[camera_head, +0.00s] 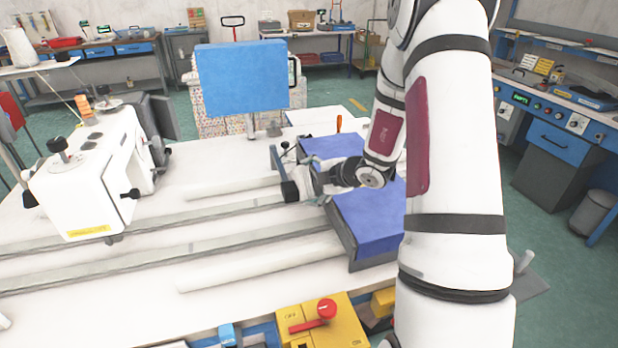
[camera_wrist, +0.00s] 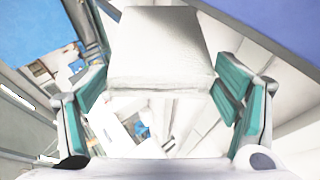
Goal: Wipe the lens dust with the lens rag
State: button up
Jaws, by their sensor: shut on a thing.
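My gripper (camera_head: 300,184) is over the middle of the white worktable, at the left edge of a blue-topped block. In the wrist view my gripper (camera_wrist: 160,88) has its teal-padded fingers apart on either side of a white, cloth-like piece, which I take to be the lens rag (camera_wrist: 157,45). The fingers are shut on it. In the head view the rag (camera_head: 307,178) is a small pale patch at the fingers. A dark upright fitting (camera_head: 277,160) stands just left of the gripper. I cannot make out the lens or any dust.
The blue-topped block (camera_head: 368,222) lies under my arm. A white machine with black knobs (camera_head: 95,180) stands at the left. Long rails (camera_head: 150,252) and white rolls (camera_head: 255,267) cross the worktable (camera_head: 60,310). A blue panel (camera_head: 242,78) stands behind; a yellow switch box (camera_head: 335,335) is in front.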

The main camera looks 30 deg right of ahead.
jog(key=shift+s+a+p, duration=0.15)
jog(key=shift+s+a, duration=0.15)
jog(key=shift+s, duration=0.55)
jog(key=shift+s+a+p, duration=0.15)
jog(key=shift+s+a, duration=0.15)
jog(key=shift+s, duration=0.5)
jog(key=shift+d, duration=0.15)
jog(key=shift+s+d, duration=0.15)
jog(key=shift+d, duration=0.25)
jog(key=shift+s+r+p, duration=0.1)
jog(key=shift+r+p, duration=1.1)
jog(key=shift+r, duration=0.55)
notch_tip(320, 180, up, 11)
jog(key=p, duration=0.5)
jog(key=shift+f+p, duration=0.2)
jog(key=shift+p, duration=0.2)
